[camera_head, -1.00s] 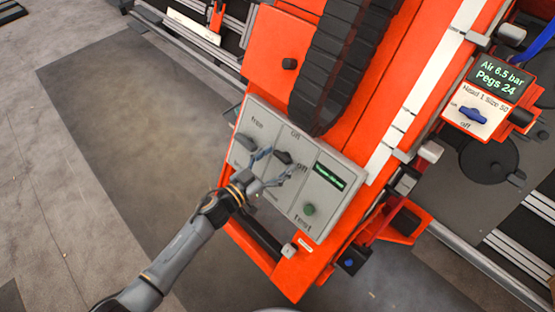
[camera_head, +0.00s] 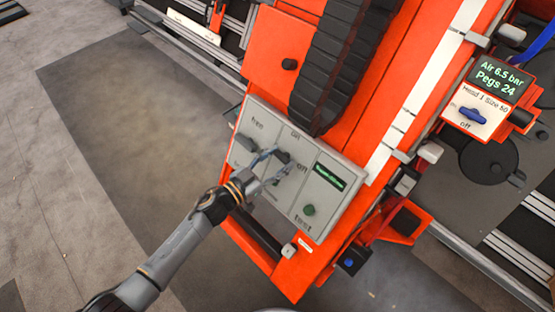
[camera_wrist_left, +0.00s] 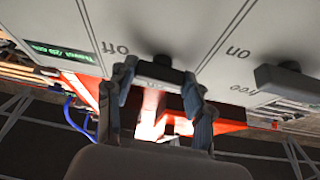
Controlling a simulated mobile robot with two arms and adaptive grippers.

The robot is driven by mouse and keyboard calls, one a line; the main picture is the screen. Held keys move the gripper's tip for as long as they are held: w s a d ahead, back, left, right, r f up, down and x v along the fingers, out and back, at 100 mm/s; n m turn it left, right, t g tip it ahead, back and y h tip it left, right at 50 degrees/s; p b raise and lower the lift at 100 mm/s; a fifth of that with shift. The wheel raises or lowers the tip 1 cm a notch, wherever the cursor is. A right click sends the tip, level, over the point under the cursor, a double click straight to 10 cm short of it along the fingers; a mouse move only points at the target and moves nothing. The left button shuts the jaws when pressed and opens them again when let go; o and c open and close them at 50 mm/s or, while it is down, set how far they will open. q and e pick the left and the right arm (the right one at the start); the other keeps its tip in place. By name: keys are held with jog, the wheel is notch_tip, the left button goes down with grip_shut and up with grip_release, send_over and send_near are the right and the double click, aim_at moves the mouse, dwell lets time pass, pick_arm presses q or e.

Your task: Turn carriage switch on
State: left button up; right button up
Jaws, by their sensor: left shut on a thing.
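The grey control panel (camera_head: 330,208) on the orange machine carries the carriage switch, a dark knob (camera_head: 282,156) in its middle, with "on" printed above it and "off" to its right. My left gripper (camera_head: 275,164) has its fingers on either side of this knob. In the left wrist view the fingers (camera_wrist_left: 160,88) are shut on the dark knob (camera_wrist_left: 158,72), one at each end of it. The fingers partly hide the knob in the head view. My right gripper is in neither view.
A green button (camera_head: 309,210) marked "test" and a small green-lit display (camera_head: 329,177) are to the right. A black cable chain (camera_head: 330,70) rises just above the panel. A blue switch (camera_head: 473,115) is farther right.

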pick_arm(q)
jog(key=m+g, duration=0.1)
jog(key=m, duration=0.1)
jog(key=m+g+h, duration=0.1)
jog(key=m, duration=0.2)
jog(key=shift+w+a+m+g+h, duration=0.15)
jog(key=shift+m+g+h, duration=0.15)
jog(key=m+g, duration=0.1)
jog(key=m, duration=0.1)
jog(key=m+g+p, duration=0.1)
jog(key=m+g, duration=0.1)
jog(key=m, duration=0.1)
jog(key=shift+w+r+m, duration=0.1)
jog(key=shift+r+m, duration=0.1)
jog(key=shift+m, duration=0.1)
jog(key=m+g+p, duration=0.1)
jog(key=m, duration=0.3)
jog(key=shift+w+r+g, duration=0.1)
jog(key=shift+g, duration=0.3)
jog(key=m+g+y+p, duration=0.1)
jog(key=m, duration=0.2)
jog(key=shift+r+m+y, duration=0.1)
jog(key=shift+m+y, duration=0.2)
jog(key=shift+m, duration=0.1)
jog(key=shift+m+g+p, duration=0.3)
jog(key=shift+m+p, duration=0.1)
jog(key=shift+p, duration=0.05)
jog(key=shift+y, duration=0.3)
jog(key=o, duration=1.2)
jog(key=shift+c, duration=0.2)
